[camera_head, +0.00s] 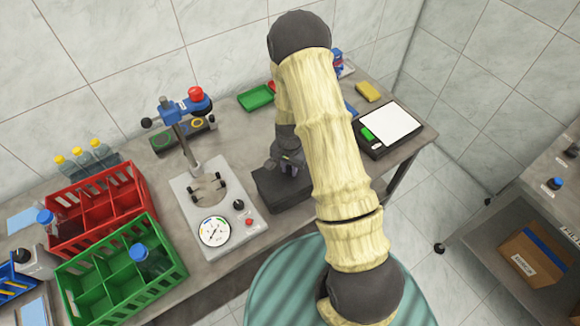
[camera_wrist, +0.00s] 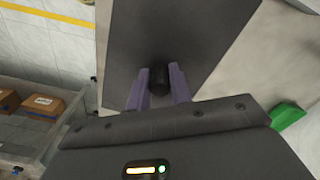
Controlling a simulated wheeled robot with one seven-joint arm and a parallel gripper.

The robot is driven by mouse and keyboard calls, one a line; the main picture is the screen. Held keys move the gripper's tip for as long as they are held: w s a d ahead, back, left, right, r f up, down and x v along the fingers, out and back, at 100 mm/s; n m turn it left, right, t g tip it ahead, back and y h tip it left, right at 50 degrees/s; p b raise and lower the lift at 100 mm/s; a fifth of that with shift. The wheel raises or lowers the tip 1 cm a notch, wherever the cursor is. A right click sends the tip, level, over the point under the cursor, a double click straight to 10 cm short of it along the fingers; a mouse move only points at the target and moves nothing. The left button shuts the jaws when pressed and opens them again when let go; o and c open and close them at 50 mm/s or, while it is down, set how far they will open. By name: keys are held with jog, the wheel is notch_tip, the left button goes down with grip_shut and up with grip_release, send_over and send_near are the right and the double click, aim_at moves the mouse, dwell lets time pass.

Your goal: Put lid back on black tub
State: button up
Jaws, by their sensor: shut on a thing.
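The black tub (camera_head: 282,190) stands on the bench in the middle of the head view, right of the gauge press. My gripper (camera_head: 291,165) is directly over it, pointing down, partly hidden by my arm. In the wrist view my gripper (camera_wrist: 160,88) has its two purple fingers closed around a round black knob (camera_wrist: 159,77). The knob stands on the dark flat lid (camera_wrist: 180,30), which fills the upper middle. I cannot tell whether the lid touches the tub rim or is slightly above it; the tub's inside is not visible.
A press with a gauge (camera_head: 214,232) stands close left of the tub. Red (camera_head: 97,207) and green crates (camera_head: 122,270) are farther left. A small green tray (camera_head: 256,97) is behind; a scale (camera_head: 391,129) and yellow block (camera_head: 367,91) are at the right.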

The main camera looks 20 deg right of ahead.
jog(key=shift+f, duration=0.2)
dwell(0.5)
jog(key=o, duration=1.5)
jog(key=shift+r, duration=0.15)
jog(key=shift+r+p, duration=2.5)
jog(key=shift+r, duration=1.15)
grip_shut()
